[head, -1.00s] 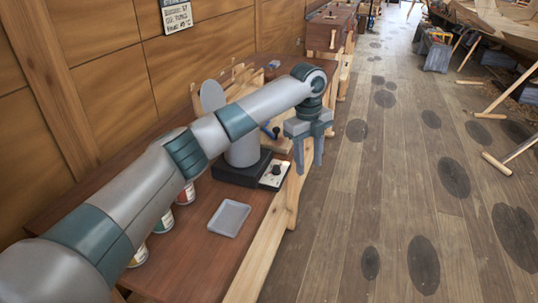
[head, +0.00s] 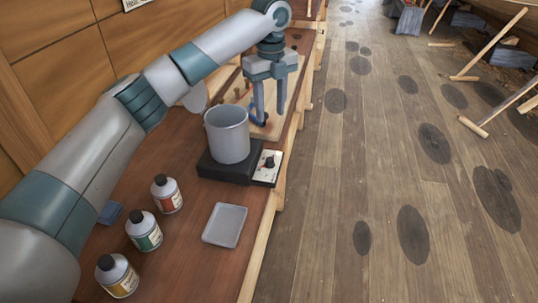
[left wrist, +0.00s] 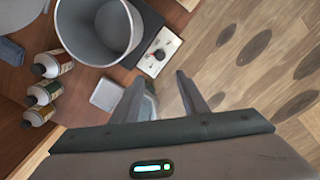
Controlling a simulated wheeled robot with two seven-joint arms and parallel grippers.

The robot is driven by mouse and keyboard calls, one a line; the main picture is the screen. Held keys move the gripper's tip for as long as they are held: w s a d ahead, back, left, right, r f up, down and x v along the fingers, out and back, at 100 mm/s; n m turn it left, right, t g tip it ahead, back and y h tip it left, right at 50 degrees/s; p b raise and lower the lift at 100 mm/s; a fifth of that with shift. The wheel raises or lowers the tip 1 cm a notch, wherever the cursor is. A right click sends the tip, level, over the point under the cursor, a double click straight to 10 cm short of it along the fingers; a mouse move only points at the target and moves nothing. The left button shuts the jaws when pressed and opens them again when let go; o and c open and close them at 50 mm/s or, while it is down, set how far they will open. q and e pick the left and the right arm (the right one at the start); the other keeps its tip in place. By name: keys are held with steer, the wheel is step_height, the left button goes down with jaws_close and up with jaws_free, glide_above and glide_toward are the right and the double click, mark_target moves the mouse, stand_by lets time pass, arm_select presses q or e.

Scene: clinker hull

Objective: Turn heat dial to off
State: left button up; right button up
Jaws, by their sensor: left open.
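The heat dial is a small black knob (head: 269,162) on a white panel (head: 264,178) at the right front of a black hot plate (head: 215,169). In the left wrist view the knob (left wrist: 158,55) shows a little above the fingers, with a small red mark on the panel beside it. I cannot read its setting. A grey pot (head: 227,137) stands on the hot plate. My left gripper (head: 270,116) is open and empty, pointing down, above and beyond the dial in the head view. Its fingers (left wrist: 164,78) are apart from the knob. My right gripper is not in view.
Three labelled bottles, with red (head: 167,194), green (head: 144,230) and yellow (head: 117,276) labels, stand left on the bench. A grey tray (head: 225,225) lies in front of the hot plate. The bench's right edge runs close to the dial, with open floor (head: 340,190) beyond.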

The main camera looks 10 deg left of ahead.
arm_select(q)
steer(key=p, duration=0.2)
glide_toward(270, 159)
steer(key=shift+a+f, duration=0.1)
step_height(270, 159, down, 8)
steer(key=shift+r+p, duration=0.2)
steer(key=shift+p, duration=0.9)
steer(key=shift+f, duration=0.55)
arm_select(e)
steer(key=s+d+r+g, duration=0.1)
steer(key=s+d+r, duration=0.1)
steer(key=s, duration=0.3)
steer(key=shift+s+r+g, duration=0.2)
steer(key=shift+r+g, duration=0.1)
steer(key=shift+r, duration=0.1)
arm_select(q)
steer(key=shift+c, duration=0.6)
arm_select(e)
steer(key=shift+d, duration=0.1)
arm_select(q)
jaws_close()
